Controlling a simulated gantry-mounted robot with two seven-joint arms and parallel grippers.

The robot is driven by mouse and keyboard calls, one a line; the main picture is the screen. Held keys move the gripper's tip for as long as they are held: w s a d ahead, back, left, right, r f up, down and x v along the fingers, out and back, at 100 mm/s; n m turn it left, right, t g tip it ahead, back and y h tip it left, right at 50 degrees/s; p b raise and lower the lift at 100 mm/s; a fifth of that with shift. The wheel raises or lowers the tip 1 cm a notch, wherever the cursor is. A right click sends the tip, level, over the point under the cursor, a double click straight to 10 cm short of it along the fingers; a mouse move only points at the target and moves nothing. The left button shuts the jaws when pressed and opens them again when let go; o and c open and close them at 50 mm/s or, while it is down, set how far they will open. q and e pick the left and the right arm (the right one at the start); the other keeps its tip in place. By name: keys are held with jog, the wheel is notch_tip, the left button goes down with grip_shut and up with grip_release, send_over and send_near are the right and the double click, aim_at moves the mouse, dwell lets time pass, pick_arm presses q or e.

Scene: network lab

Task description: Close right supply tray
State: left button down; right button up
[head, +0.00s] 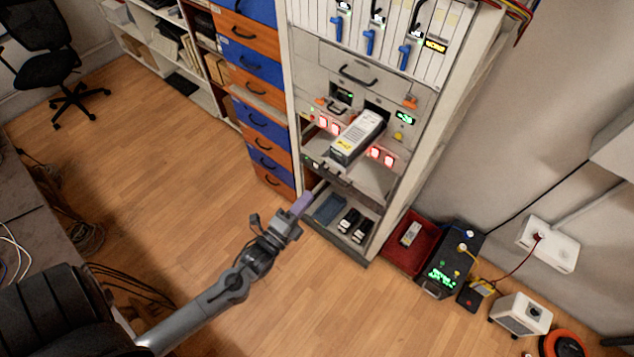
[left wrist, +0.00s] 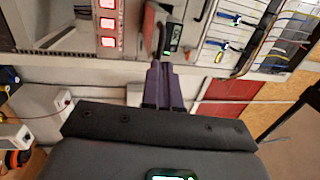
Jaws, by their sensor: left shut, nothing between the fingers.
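In the head view a long grey-white supply unit (head: 358,138) with yellow labels sticks out of the rack's middle section. It comes from a dark bay on the right, below a small green display (head: 404,118); I cannot tell whether its tray is a separate part. Red lit indicators are on both sides of it. My left gripper (head: 303,203), with purple fingers, is shut and empty, low in front of the rack and apart from the unit. In the left wrist view its fingers (left wrist: 162,85) point toward the rack front. My right gripper is not in view.
A lower shelf (head: 330,226) holds black items and a blue one. A red bin (head: 409,242) with a small unit and a black device (head: 452,262) stand on the floor right of the rack. Blue and orange drawers (head: 256,60) stand left. The wooden floor in front is clear.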

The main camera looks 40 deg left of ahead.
pick_arm(q)
jog(key=w, duration=0.1)
jog(key=w+p, duration=0.1)
jog(key=w, duration=0.1)
jog(key=w+r, duration=0.1)
jog(key=w, duration=0.1)
jog(key=shift+w+a, duration=0.2)
jog(key=shift+w+f, duration=0.1)
